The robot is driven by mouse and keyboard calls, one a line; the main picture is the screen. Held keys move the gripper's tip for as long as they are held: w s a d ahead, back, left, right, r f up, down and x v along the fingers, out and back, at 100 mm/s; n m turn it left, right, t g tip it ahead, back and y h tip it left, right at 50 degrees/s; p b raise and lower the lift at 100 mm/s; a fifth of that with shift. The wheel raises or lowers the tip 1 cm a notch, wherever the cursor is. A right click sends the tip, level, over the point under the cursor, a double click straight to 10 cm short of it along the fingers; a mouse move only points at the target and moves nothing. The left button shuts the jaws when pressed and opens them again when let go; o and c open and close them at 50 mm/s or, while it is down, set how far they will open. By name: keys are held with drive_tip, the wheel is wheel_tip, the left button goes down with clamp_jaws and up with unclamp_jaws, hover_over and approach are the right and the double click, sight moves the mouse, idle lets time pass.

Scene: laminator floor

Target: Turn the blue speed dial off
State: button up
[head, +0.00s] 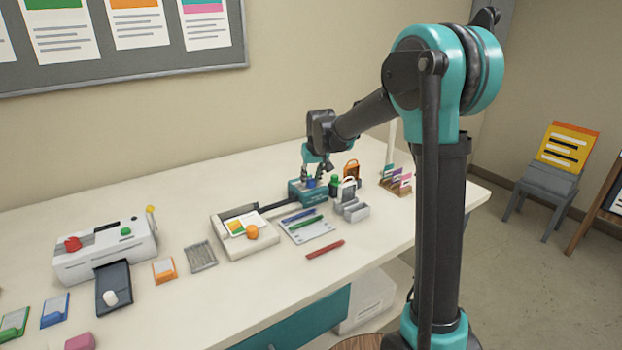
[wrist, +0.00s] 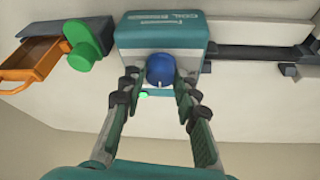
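The blue speed dial (wrist: 160,70) sits on the front of a teal box (wrist: 162,32) with white lettering. A small pale mark shows at the dial's lower rim in the wrist view. A small green light (wrist: 144,96) shows just below the dial. The head view shows the teal box (head: 308,196) towards the back of the table, with the dial (head: 311,183) partly hidden. My gripper (wrist: 160,80) is open, its fingers on either side of the dial. Gaps show between the fingers and the dial. My gripper (head: 318,170) is above the box in the head view.
A green bottle-like item (wrist: 88,40) and an orange holder (wrist: 30,62) stand close beside the box. A dark rail (wrist: 255,52) runs from its other side.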

drive_tip(key=c, duration=0.4)
drive_tip(key=shift+c, duration=0.2)
drive_tip(key=shift+n, duration=0.3)
drive_tip(key=n+y, duration=0.1)
drive_tip(key=n, duration=0.1)
drive_tip(key=n+g+y, duration=0.1)
drive_tip(key=n, duration=0.2)
drive_tip(key=shift+w+d, duration=0.15)
drive_tip(key=n+g, duration=0.1)
drive_tip(key=n, duration=0.2)
drive_tip(key=n+g+y, duration=0.1)
drive_tip(key=n, duration=0.2)
drive_tip(key=shift+w, duration=0.1)
drive_tip(key=shift+n, duration=0.3)
drive_tip(key=o, duration=1.2)
drive_tip(key=shift+c, duration=0.2)
